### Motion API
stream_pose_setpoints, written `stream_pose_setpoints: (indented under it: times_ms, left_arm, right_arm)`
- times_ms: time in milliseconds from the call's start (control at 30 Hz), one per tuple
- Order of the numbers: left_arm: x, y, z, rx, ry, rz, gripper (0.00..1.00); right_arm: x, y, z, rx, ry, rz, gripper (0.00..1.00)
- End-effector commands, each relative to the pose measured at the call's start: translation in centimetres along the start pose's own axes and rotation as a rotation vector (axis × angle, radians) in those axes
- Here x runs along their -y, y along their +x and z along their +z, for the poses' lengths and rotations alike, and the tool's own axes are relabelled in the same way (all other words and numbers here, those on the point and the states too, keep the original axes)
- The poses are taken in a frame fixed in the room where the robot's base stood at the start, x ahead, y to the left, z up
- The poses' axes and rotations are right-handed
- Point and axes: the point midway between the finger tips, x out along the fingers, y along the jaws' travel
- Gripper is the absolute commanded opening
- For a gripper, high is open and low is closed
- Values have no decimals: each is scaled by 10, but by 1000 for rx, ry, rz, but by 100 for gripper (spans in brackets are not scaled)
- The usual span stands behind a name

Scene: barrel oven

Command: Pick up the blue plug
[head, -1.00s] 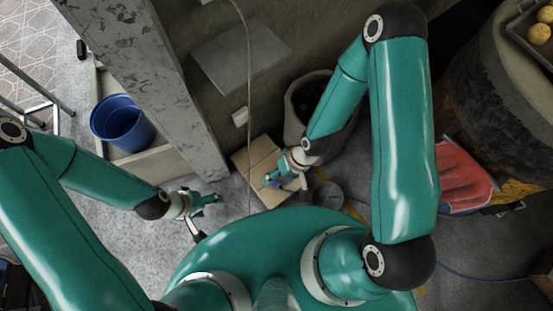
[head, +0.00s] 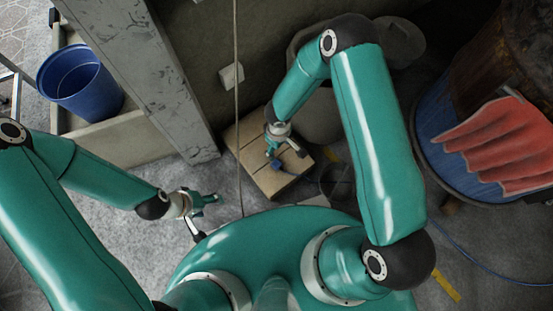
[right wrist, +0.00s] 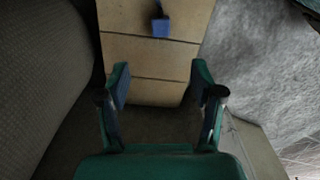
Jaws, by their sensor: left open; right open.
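The blue plug (right wrist: 160,25) lies on a pale board-topped surface (right wrist: 150,78) near the top of the right wrist view, with a dark end pointing up. In the head view a small blue piece (head: 277,164) shows on the same surface, just below my right gripper (head: 273,148). My right gripper is open and empty. In the right wrist view its two fingers (right wrist: 161,85) stand wide apart, with the plug beyond their tips and between their lines. My left gripper (head: 205,198) is open and empty, off to the left over the grey floor.
A blue bucket (head: 80,82) stands at the left beside a concrete post (head: 140,70). The barrel (head: 440,150) with a red cloth (head: 500,140) is at the right.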

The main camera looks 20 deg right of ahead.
Motion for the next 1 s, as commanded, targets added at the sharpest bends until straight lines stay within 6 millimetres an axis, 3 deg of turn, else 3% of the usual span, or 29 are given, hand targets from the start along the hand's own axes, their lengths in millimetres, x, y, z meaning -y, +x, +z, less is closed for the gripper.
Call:
stream_pose_setpoints:
  times_ms: [500, 833, 1000]
  left_arm:
    - [12, 33, 0, 0, 0, 0, 67]
    - [14, 40, 0, 0, 0, 0, 67]
    - [19, 52, 0, 0, 0, 0, 67]
  right_arm:
    - [0, 100, 0, 2, 1, -2, 67]
    - [1, 120, -1, 1, 1, -2, 67]
    - [2, 145, -6, 1, 1, -2, 67]
